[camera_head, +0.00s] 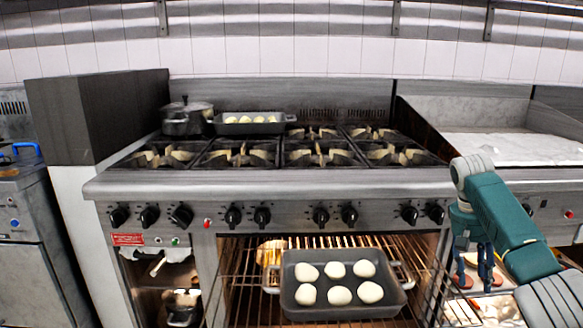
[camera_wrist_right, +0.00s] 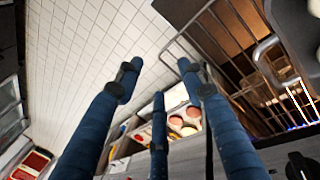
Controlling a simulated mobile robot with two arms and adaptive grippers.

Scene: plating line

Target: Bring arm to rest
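My right arm comes in from the right in the head view, in front of the stove's right end. Its gripper (camera_head: 476,278) hangs fingers down beside the oven opening, to the right of the dark tray (camera_head: 386,303). In the right wrist view my right gripper (camera_wrist_right: 160,82) shows three blue fingers spread apart with nothing between them. My left arm and gripper are in neither view.
The dark tray holds several pale dough balls (camera_head: 340,295) on the pulled-out oven rack (camera_head: 238,290). A second tray (camera_head: 284,127) and a lidded pot (camera_head: 187,120) stand on the stove (camera_head: 270,183). Shelves with food lie behind my right gripper.

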